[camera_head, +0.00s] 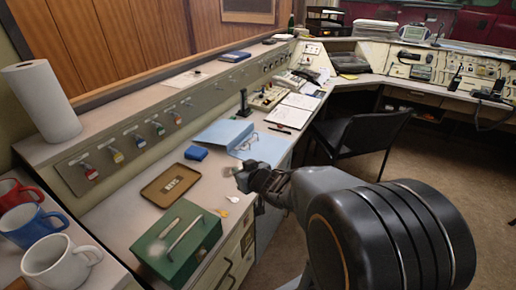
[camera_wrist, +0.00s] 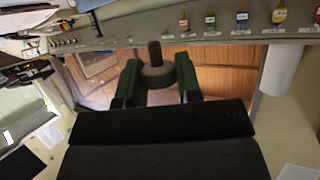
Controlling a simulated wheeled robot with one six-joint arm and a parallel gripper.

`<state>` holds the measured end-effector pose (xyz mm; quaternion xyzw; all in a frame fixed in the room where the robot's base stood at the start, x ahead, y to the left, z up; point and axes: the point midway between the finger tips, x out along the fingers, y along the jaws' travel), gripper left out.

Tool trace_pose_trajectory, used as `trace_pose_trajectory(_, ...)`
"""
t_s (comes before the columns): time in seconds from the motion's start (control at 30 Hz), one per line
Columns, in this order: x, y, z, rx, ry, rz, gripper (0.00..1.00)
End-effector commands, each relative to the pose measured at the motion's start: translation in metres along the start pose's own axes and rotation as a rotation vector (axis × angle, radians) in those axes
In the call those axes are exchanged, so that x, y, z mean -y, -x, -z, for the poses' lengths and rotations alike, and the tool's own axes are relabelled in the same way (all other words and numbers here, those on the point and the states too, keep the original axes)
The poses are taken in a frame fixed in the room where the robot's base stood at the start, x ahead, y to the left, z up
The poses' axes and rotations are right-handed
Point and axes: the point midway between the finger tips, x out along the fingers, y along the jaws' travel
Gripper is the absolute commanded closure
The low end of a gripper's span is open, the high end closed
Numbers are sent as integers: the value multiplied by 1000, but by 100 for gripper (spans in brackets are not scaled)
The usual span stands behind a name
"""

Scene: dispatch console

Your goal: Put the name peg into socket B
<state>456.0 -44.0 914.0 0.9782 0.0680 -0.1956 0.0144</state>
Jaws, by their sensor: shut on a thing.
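My gripper (camera_head: 241,177) is over the front edge of the left desk, to the right of the brown tray. In the wrist view my gripper (camera_wrist: 158,66) has its two green fingers on either side of a dark grey peg (camera_wrist: 155,54) with a wide round collar, and it is shut on it. I take this to be the name peg; no lettering on it can be read. The sloped panel (camera_head: 140,137) behind the desk bears a row of coloured tags, which also show in the wrist view (camera_wrist: 241,18). I cannot make out which place is socket B.
A green metal box (camera_head: 180,238), a blue block (camera_head: 196,153) and a blue folder (camera_head: 222,131) lie nearby. Mugs (camera_head: 60,262) and a paper roll (camera_head: 43,105) stand left. A black chair (camera_head: 362,139) stands right.

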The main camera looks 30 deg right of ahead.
Motion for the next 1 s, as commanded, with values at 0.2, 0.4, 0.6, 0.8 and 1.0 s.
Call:
trace_pose_trajectory(0.2, -28, -30, -8, 4, -2, -2, 90)
trace_pose_trajectory(0.4, -66, -69, -16, 2, -1, -1, 90)
trace_pose_trajectory(0.6, -85, -97, -41, 1, -1, -1, 90)
trace_pose_trajectory(0.8, -96, -109, -50, -1, 0, -2, 90)
trace_pose_trajectory(1.0, -99, -114, -54, -1, 0, -2, 90)
